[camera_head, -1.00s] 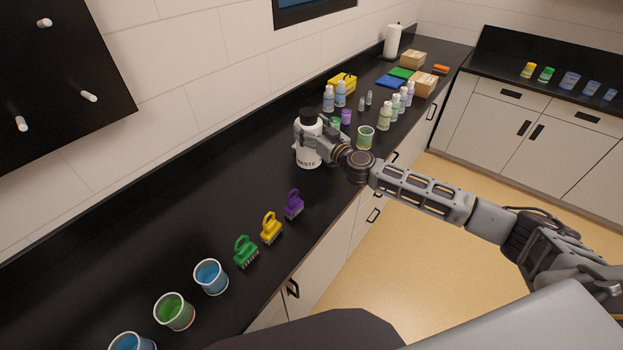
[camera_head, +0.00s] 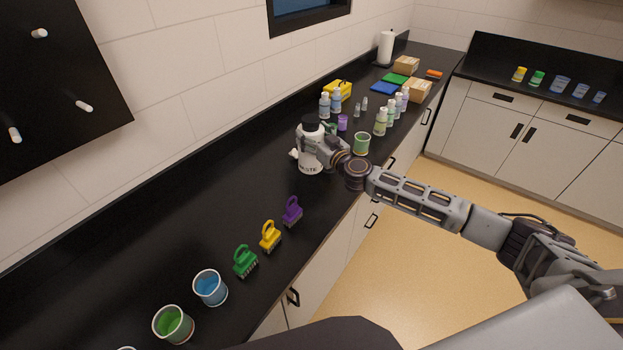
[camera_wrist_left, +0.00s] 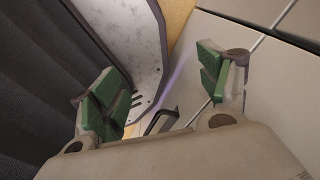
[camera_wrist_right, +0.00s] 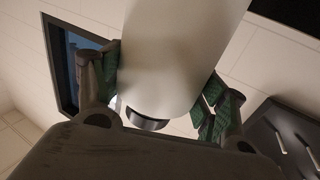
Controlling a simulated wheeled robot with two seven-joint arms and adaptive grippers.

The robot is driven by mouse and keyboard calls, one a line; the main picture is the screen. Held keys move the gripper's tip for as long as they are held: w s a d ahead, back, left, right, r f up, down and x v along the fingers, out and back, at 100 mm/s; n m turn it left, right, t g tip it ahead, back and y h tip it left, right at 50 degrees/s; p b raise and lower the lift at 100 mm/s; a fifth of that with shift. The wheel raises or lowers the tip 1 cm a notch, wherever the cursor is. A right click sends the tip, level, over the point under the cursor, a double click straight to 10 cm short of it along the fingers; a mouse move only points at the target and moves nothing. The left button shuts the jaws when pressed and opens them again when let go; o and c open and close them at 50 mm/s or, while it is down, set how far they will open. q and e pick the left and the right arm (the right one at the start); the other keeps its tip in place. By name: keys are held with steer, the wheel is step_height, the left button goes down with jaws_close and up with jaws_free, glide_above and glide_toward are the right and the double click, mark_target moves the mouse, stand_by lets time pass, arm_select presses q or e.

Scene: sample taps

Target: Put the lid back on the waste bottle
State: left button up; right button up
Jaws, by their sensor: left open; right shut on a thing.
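The white waste bottle (camera_head: 310,167) stands upright on the black counter, with lettering on its front. A black top (camera_head: 312,126) shows at its upper end. My right gripper (camera_head: 313,142) reaches in from the right and is shut on the upper part of the bottle. In the right wrist view, the bottle's pale body (camera_wrist_right: 180,55) fills the space between my right gripper's fingers (camera_wrist_right: 162,88). A dark ring shows at the narrow end; whether it is a separate lid cannot be told. My left gripper (camera_wrist_left: 158,80) is open and empty, away from the counter.
A green cup (camera_head: 361,144) and several small bottles (camera_head: 382,121) stand beyond the bottle. The counter left of the bottle is clear.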

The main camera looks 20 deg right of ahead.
mark_target(317, 163)
steer(key=shift+f+b, duration=1.2)
steer(key=shift+f, duration=1.75)
steer(key=shift+f+b, duration=0.9)
steer(key=shift+f, duration=1)
steer(key=o, duration=2)
steer(key=shift+f, duration=0.2)
steer(key=shift+r, duration=0.15)
